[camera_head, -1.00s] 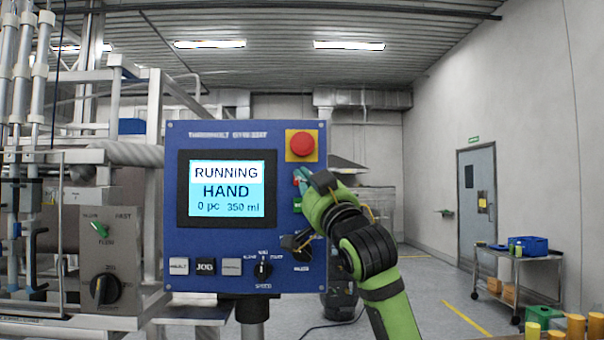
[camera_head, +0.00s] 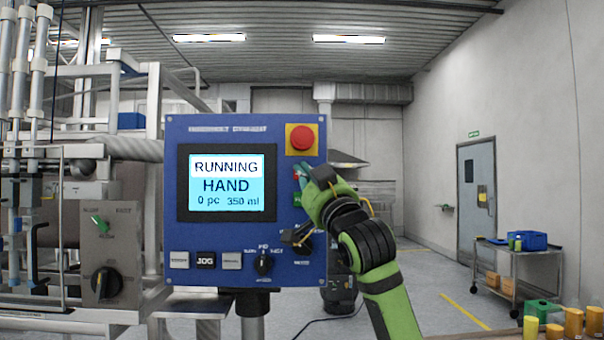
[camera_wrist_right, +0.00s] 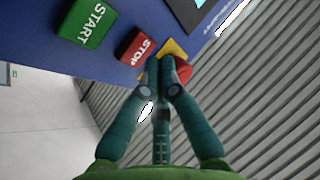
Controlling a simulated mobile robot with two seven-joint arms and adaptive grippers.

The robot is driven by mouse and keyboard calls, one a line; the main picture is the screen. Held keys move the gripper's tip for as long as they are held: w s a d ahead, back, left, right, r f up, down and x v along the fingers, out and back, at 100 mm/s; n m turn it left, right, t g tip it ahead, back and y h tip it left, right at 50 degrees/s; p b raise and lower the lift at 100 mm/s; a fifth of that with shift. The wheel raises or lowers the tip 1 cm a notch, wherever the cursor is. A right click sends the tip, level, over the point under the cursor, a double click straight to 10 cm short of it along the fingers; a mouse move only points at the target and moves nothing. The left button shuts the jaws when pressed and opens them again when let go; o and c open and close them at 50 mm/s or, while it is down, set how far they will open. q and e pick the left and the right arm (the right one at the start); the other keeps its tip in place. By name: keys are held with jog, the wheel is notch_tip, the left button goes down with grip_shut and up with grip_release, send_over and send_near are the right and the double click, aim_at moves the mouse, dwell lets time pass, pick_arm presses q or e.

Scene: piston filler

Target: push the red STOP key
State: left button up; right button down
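The blue control panel (camera_head: 225,131) faces me in the head view, its screen (camera_head: 226,185) reading RUNNING, HAND. The red STOP key (camera_wrist_right: 136,46) shows clearly in the right wrist view, between the green START key (camera_wrist_right: 84,23) and the yellow-based emergency button. In the head view the STOP key is mostly hidden by my right gripper (camera_head: 300,170). The teal fingers of this gripper (camera_wrist_right: 161,62) are closed together and empty. Their tips appear beside the STOP key, on its emergency-button side; I cannot tell whether they touch the panel. My left gripper is not in view.
The red emergency mushroom button (camera_head: 302,138) on its yellow plate is just above the fingertips. Knobs and a row of keys (camera_head: 205,260) sit lower on the panel. Filler machinery stands left. A cart (camera_head: 517,262) stands farther right; space right of the panel is open.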

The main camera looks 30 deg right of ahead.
jog(key=shift+w, duration=0.15)
dwell(0.4)
jog(key=shift+w+d+p, duration=0.2)
jog(key=shift+w+p, duration=0.05)
jog(key=shift+p, duration=0.05)
jog(key=shift+w+d+p, duration=0.2)
jog(key=shift+w+p, duration=0.1)
dwell(0.8)
jog(key=shift+s, duration=0.1)
jog(key=shift+s+a+b, duration=0.35)
jog(key=shift+s+a, duration=0.05)
jog(key=shift+s, duration=0.15)
jog(key=s+a, duration=0.1)
jog(key=s+b, duration=0.1)
jog(key=s, duration=0.1)
jog(key=s+a, duration=0.1)
jog(key=shift+s+a+b, duration=0.15)
jog(key=shift+a+b, duration=0.15)
